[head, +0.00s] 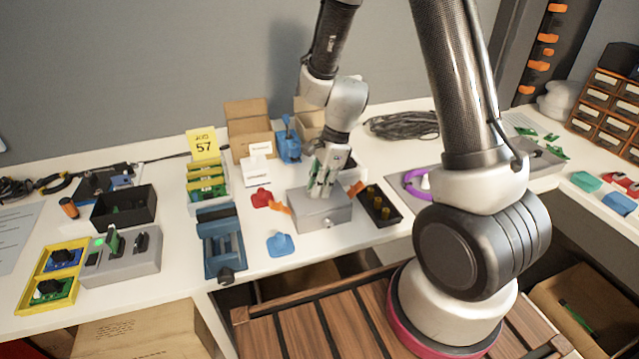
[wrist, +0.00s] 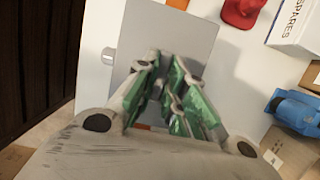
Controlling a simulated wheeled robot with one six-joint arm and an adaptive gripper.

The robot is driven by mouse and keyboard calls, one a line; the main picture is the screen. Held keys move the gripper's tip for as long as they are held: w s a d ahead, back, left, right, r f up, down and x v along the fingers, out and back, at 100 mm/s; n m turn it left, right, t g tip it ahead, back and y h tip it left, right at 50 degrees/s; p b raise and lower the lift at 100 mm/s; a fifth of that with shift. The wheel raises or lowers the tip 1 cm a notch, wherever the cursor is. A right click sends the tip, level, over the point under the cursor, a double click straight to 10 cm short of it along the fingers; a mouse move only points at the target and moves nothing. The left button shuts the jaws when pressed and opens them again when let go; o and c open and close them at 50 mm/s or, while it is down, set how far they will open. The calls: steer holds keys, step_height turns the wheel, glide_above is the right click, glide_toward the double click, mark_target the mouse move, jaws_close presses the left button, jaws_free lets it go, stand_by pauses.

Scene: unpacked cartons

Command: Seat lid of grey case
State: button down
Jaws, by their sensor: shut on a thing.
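The grey case (head: 335,221) stands on the white bench in the middle of the head view, with a small round latch on its front. Its flat grey lid (head: 304,199) lies over the top; I cannot tell whether it sits fully flush. In the wrist view the lid (wrist: 180,25) is a plain grey panel under my fingers, with the latch (wrist: 108,56) at its left edge. In the wrist view my gripper (wrist: 164,82), with green pads, is shut on the lid's grip, which the fingers mostly hide.
Orange pieces (head: 281,208) show beside the case. A red part (head: 261,198) and a blue part (head: 280,244) lie to its left. A black tray (head: 379,205) is close on the right. A blue vise (head: 222,245) stands further left; cartons stand behind.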

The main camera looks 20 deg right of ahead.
steer(key=c, duration=1.4)
jaws_free()
steer(key=shift+f, duration=0.1)
steer(key=v, duration=1.2)
